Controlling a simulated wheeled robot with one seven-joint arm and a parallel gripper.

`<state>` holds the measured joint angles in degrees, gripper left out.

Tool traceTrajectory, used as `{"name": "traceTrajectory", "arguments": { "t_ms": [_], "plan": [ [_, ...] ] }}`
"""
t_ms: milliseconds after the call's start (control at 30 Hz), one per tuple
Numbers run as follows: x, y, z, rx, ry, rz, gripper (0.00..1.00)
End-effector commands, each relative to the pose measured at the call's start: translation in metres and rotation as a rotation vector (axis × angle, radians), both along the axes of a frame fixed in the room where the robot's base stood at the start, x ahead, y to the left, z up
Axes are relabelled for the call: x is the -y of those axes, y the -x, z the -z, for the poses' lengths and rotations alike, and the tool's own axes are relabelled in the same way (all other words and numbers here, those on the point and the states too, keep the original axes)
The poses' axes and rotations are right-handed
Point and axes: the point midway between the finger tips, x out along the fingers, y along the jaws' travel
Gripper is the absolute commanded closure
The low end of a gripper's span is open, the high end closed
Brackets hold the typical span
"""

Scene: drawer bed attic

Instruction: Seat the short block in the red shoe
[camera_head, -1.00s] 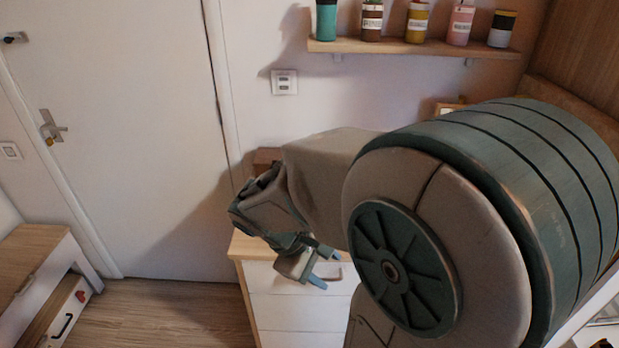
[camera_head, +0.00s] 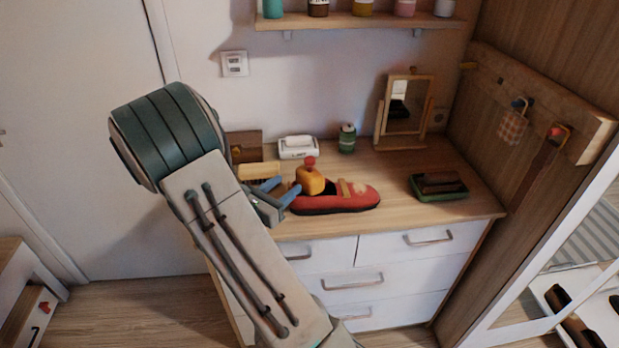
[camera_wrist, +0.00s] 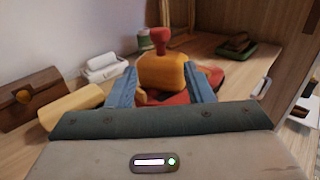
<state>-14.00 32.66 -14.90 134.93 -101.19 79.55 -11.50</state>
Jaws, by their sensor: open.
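The red shoe (camera_head: 345,197) lies on the dresser top with its toe to the right. A short orange block (camera_head: 311,182) with a red knob (camera_head: 310,161) stands upright at the shoe's heel end; how deep it sits in the opening I cannot tell. In the wrist view the orange block (camera_wrist: 162,73) shows between the two blue fingers, with the red shoe (camera_wrist: 213,77) partly hidden behind them. My gripper (camera_head: 288,187) is open at the block's left, its fingers reaching toward it. A longer pale yellow block (camera_wrist: 70,105) lies left of the fingers.
A brown wooden box (camera_wrist: 30,97), a white container (camera_head: 298,147) and a green can (camera_head: 347,138) stand behind. A mirror (camera_head: 404,112) and a green tray (camera_head: 438,188) are to the right. A shelf (camera_head: 360,22) with jars hangs above.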

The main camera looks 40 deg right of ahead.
Motion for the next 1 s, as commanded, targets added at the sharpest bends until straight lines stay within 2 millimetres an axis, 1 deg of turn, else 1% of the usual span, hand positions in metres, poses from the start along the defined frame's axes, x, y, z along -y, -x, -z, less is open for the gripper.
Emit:
{"name": "traceTrajectory", "arguments": {
  "t_ms": [33,100,200,467,700,833,1000],
  "plan": [
    [0.012,-0.002,-0.002,0.0,0.0,0.006,0.53],
    [0.025,-0.005,-0.002,0.001,0.0,0.006,0.53],
    [0.04,-0.009,-0.002,0.001,-0.002,0.004,0.53],
    [0.06,-0.014,-0.001,0.001,-0.002,0.005,0.53],
    [0.096,-0.023,-0.002,0.002,-0.003,0.006,0.53],
    [0.105,-0.026,-0.001,0.001,-0.002,0.004,0.53],
    [0.106,-0.026,0.0,0.001,-0.002,0.002,0.53]
  ]
}}
